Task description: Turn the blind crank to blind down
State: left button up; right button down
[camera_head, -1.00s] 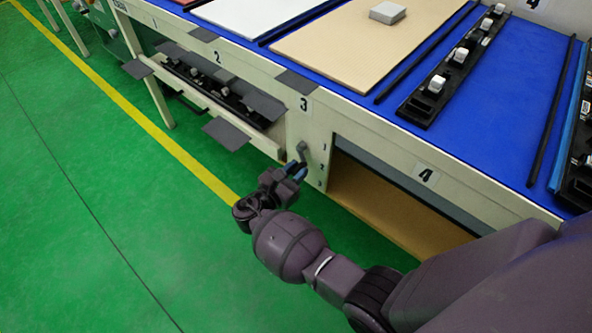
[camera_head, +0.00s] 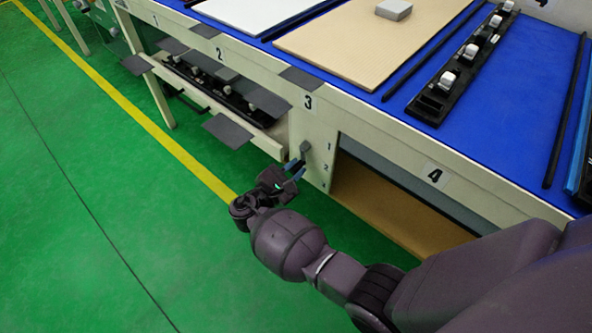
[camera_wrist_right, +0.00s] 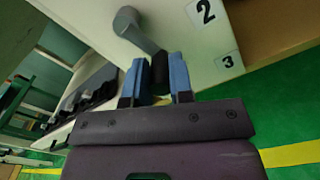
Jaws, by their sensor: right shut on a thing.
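The blind crank (camera_head: 304,148) is a small grey handle on the cream table-side panel, left of the opening. It shows larger in the right wrist view (camera_wrist_right: 130,25), its arm angling down to the fingers. My right gripper (camera_head: 293,170) has its blue-padded fingers at the crank's outer end; in the wrist view (camera_wrist_right: 160,78) they are closed around its grip, which is largely hidden. A grey blind (camera_head: 398,182) covers a strip along the top of the opening, with brown board visible below. My left gripper is not in view.
Position labels 1 (camera_head: 328,146) and 2 (camera_head: 325,167) are beside the crank; label 3 (camera_wrist_right: 229,61) shows in the wrist view. Grey flaps (camera_head: 228,130) jut out left of the crank. The green floor (camera_head: 110,220) left of my arm is clear.

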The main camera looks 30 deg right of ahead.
jog(key=shift+w+a+f+m+b, duration=0.15)
jog(key=shift+w+m+b, duration=0.2)
jog(key=shift+m, duration=0.75)
jog(key=shift+w, duration=0.1)
jog(key=c, duration=1)
grip_release()
jog(key=shift+a, duration=0.1)
jog(key=p+v, duration=0.1)
jog(key=v, duration=0.9)
jog(key=shift+a, duration=0.35)
